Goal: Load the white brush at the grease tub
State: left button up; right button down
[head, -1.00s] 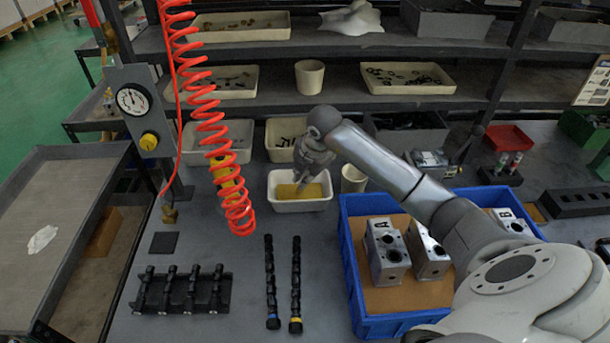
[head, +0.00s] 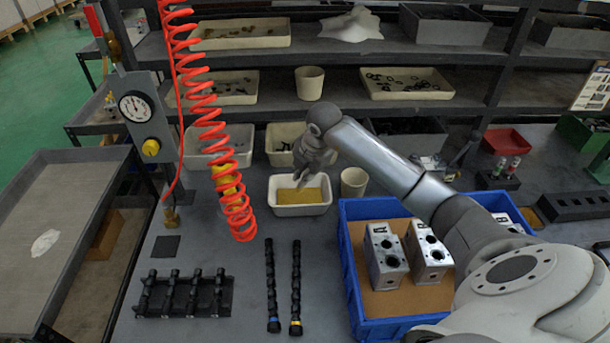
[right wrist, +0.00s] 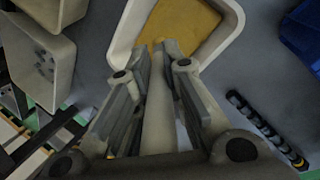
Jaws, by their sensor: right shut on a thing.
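The grease tub (head: 302,211) is a white tray of yellow grease on the bench, in the middle of the head view. It also shows at the top of the right wrist view (right wrist: 228,18). My right gripper (head: 303,178) is over the tub's back part. In the right wrist view its fingers (right wrist: 165,75) are shut on the white brush (right wrist: 158,115), a pale rod between them that points toward the grease. The brush's tip is at the near side of the grease, and I cannot tell whether it touches. My left gripper is not in view.
A white cup (head: 353,182) stands just right of the tub. A blue crate (head: 352,270) with metal valve blocks (head: 386,257) is at the right front. A red coiled hose (head: 208,125) hangs left of the tub. Two black spool rods (head: 271,290) lie in front.

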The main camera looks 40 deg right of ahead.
jog(key=shift+r+p, duration=1.25)
jog(key=shift+r, duration=1)
